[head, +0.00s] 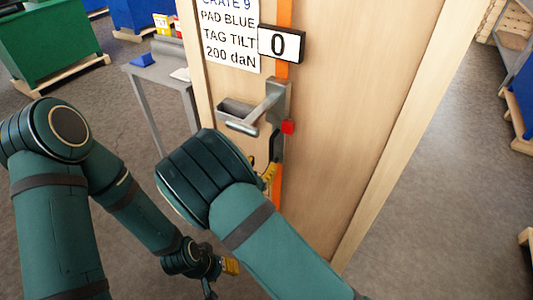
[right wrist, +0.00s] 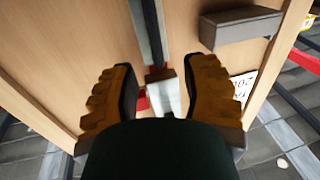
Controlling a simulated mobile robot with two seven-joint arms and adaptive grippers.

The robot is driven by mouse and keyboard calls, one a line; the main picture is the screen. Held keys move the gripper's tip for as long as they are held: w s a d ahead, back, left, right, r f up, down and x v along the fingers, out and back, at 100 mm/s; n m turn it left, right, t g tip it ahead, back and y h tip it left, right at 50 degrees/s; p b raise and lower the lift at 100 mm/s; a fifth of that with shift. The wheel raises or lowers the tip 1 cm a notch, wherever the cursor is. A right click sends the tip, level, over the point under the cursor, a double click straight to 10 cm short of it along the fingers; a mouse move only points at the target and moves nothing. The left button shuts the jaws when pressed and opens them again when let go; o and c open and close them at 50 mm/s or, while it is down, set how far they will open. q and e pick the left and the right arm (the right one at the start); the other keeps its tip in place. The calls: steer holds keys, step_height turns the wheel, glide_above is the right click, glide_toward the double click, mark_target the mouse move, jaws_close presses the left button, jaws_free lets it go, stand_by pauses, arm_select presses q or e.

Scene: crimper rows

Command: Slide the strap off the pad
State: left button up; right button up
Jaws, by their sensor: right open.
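An orange strap (head: 278,192) runs down the face of a pale wooden crate (head: 345,120). A grey metal tensioner with a lever (head: 268,103) sits on the strap, with a red block (head: 288,127) at its lower end. I cannot make out a pad under the strap. My right gripper (head: 268,172) is mostly hidden behind my arm, close to the crate face below the lever. In the right wrist view its ridged yellow fingers (right wrist: 158,90) are apart, on either side of a grey metal bar (right wrist: 168,92). My left gripper (head: 228,268) hangs low, away from the crate.
A sign (head: 230,35) reading PAD BLUE, TAG TILT, 200 daN and a display (head: 281,44) showing 0 are on the crate. A grey table (head: 160,78) with a blue item (head: 143,60) stands left. A green bin (head: 50,45) is behind.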

steer(key=v, duration=0.3)
steer(key=shift+s+a, duration=0.1)
steer(key=shift+s, duration=0.15)
steer(key=s+d+f+n+g+y, duration=0.1)
steer(key=s+d+f+g+y, duration=0.1)
steer(key=d+f+g, duration=0.35)
steer(key=s+d+f+g+y, duration=0.2)
steer(key=s+f+y, duration=0.1)
steer(key=f, duration=0.5)
steer(key=s+d+f+n+g+y, duration=0.1)
steer(key=s+g+y, duration=0.5)
steer(key=s, duration=0.9)
steer(key=shift+s+d+f+n+g, duration=0.25)
steer(key=shift+s+f+n+g, duration=0.2)
steer(key=shift+f+g, duration=0.4)
